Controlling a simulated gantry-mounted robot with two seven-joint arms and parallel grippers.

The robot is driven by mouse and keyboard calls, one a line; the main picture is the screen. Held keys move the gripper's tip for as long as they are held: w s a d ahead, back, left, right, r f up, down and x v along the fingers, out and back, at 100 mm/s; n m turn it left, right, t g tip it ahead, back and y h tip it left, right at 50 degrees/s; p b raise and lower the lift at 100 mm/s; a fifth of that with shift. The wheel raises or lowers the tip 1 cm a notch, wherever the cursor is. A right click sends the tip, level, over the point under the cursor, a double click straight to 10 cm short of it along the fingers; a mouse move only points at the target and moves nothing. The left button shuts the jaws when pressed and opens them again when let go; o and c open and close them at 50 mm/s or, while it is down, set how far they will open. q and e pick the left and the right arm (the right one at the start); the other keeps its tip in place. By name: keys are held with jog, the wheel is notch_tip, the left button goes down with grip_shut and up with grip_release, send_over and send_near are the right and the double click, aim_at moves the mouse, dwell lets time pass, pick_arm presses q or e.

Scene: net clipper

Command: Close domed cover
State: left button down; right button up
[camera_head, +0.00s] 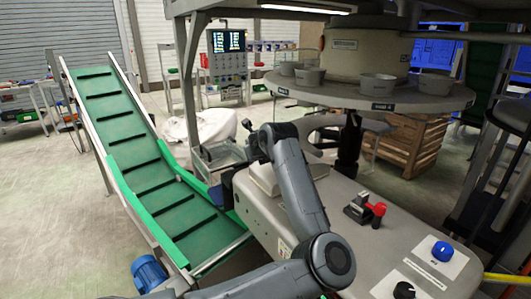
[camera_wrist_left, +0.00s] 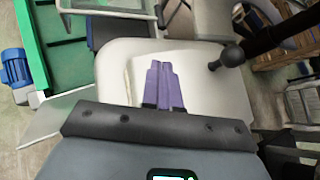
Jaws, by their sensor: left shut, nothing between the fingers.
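A cream, rounded housing (camera_head: 318,212) stands in the middle of the head view, with a low raised block (camera_head: 268,180) at its left end. It is the most cover-like thing here; I cannot tell for sure that it is the domed cover or how far it is closed. In the left wrist view its pale rounded top (camera_wrist_left: 215,90) lies beyond my left gripper (camera_wrist_left: 165,66). The purple fingers are together and empty, above or near the raised part; contact is unclear. In the head view my arm hides the fingers. My right gripper is not in view.
A green conveyor (camera_head: 130,150) with a blue motor (camera_head: 149,273) stands left. A round grey plate with cups (camera_head: 378,83) overhangs at upper right. A black ball-ended rod (camera_wrist_left: 232,55) stands close to the fingers.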

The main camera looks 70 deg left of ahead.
aim_at(253, 168)
pick_arm(q)
jog(key=shift+h, duration=0.6)
jog(key=a+f, duration=0.1)
jog(key=s+a+f+b, duration=0.1)
jog(key=a+f, duration=0.1)
jog(key=shift+f, duration=0.2)
jog(key=shift+a+f, duration=0.25)
jog(key=shift+a, duration=0.1)
jog(key=shift+s+a+f, duration=0.1)
jog(key=shift+a+f, duration=0.25)
jog(key=shift+f, duration=0.65)
